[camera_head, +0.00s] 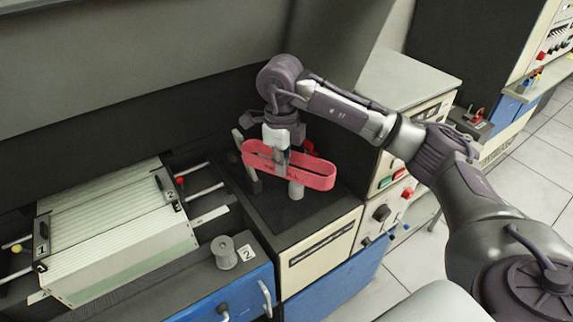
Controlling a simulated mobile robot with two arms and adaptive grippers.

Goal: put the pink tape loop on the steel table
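The pink tape loop (312,179) is a long, flattened band standing on edge above the dark top of a cabinet in the middle of the view. My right gripper (281,161) reaches down from above at the loop's middle, and its lower part overlaps the band. The fingertips are partly hidden by the loop, so I cannot tell whether they are closed on it. A short grey post (296,190) shows just below the loop; I cannot tell whether they touch. My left gripper is out of view. I cannot make out a steel table for certain.
A ribbed card tray (115,225) with number tags lies at left. A grey cylindrical weight (224,252) stands beside it on a ledge above blue drawers. A cabinet with knobs and buttons (392,178) stands close to the right. Tiled floor is open at far right.

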